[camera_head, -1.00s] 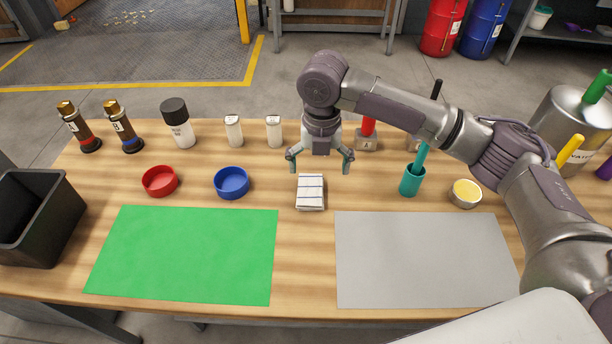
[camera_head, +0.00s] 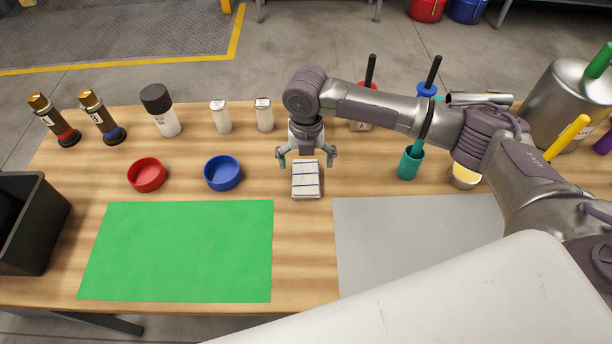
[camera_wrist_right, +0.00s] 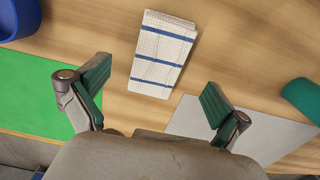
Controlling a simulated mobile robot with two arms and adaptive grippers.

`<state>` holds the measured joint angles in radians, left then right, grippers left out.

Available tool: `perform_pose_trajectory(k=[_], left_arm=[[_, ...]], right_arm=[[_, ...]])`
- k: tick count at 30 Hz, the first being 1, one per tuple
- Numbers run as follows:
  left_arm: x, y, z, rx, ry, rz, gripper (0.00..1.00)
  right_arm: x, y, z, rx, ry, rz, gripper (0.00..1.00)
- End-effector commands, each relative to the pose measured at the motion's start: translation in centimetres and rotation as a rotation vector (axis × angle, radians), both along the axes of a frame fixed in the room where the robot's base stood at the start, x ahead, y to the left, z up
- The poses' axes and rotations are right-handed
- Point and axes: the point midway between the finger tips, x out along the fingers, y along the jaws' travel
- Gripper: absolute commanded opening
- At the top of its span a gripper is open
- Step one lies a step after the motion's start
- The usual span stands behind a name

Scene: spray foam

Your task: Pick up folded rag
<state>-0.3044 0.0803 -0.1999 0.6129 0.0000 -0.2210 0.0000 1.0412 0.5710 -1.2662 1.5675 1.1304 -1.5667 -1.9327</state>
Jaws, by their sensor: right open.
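The folded rag (camera_head: 306,180) is white with blue stripes and lies flat on the wooden table, just above the gap between the green and grey mats. My right gripper (camera_head: 306,155) is open and empty, above the table at the rag's far edge. In the right wrist view the rag (camera_wrist_right: 162,55) lies beyond and between the spread green-padded fingers of the gripper (camera_wrist_right: 154,98), with nothing between them. My left gripper is not in view.
A blue dish (camera_head: 223,174) and red dish (camera_head: 147,175) stand left of the rag. The green mat (camera_head: 177,250) and grey mat (camera_head: 420,225) are bare. White containers (camera_head: 221,117) stand behind.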

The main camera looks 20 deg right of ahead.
Motion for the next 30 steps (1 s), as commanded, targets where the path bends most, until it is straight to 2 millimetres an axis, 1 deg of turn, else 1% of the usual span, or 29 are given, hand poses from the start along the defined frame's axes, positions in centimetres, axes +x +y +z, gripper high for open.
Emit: perform_pose_trajectory(k=[1, 4, 6, 9, 12, 17, 20, 27, 30], left_arm=[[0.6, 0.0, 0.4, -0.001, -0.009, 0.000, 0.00], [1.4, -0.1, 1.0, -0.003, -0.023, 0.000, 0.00], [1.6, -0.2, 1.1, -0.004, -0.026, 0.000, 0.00], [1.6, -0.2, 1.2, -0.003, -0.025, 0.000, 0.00], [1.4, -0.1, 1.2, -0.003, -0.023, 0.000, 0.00], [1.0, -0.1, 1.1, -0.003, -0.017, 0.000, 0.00], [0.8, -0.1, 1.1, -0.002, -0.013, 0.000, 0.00], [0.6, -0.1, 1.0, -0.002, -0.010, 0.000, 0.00], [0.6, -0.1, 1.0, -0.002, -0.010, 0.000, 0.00]], right_arm=[[-0.2, 0.0, -0.6, -0.001, 0.004, 0.000, 1.00], [-0.3, 0.0, -2.1, -0.001, 0.006, -0.001, 1.00], [-0.3, 0.0, -3.3, -0.002, 0.005, 0.000, 1.00], [-0.3, 0.1, -4.3, 0.000, 0.003, 0.001, 1.00], [-0.2, 0.0, -4.6, 0.000, 0.002, 0.001, 1.00], [-0.2, 0.0, -4.6, -0.001, 0.001, 0.002, 1.00], [-0.2, 0.0, -4.6, -0.001, 0.001, 0.001, 0.85], [-0.2, 0.0, -4.6, -0.001, 0.001, 0.001, 0.45], [-0.2, 0.0, -4.6, -0.001, 0.001, 0.001, 0.30]])
